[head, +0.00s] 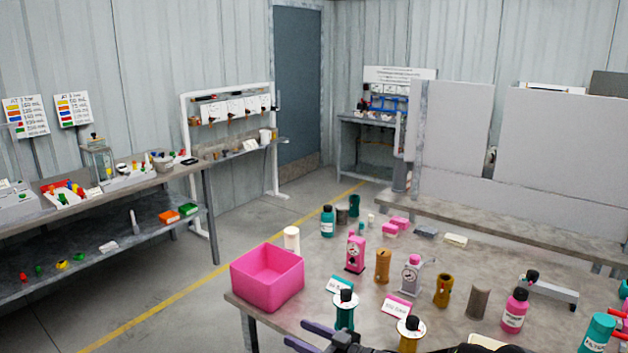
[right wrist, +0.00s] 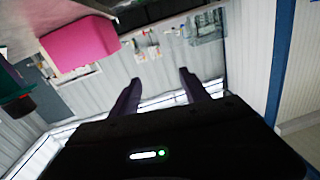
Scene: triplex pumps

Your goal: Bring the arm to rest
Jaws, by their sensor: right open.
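My right gripper (head: 302,334) is at the bottom edge of the head view, in front of the table's near edge. Its two purple fingers point left and stand apart, with nothing between them. In the right wrist view the fingers (right wrist: 160,78) are also spread and empty. A pink open box (head: 266,289) stands on the left corner of the table, beyond the gripper; its inside looks empty. The pink box also shows in the right wrist view (right wrist: 80,49). My left gripper is not in view.
The table (head: 330,265) carries several pump parts and bottles. A teal part with a white disc (head: 345,310) and a brass one (head: 410,334) stand near my right gripper. A pink bottle (head: 514,311) is at the right. Open floor (head: 160,290) lies left of the table.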

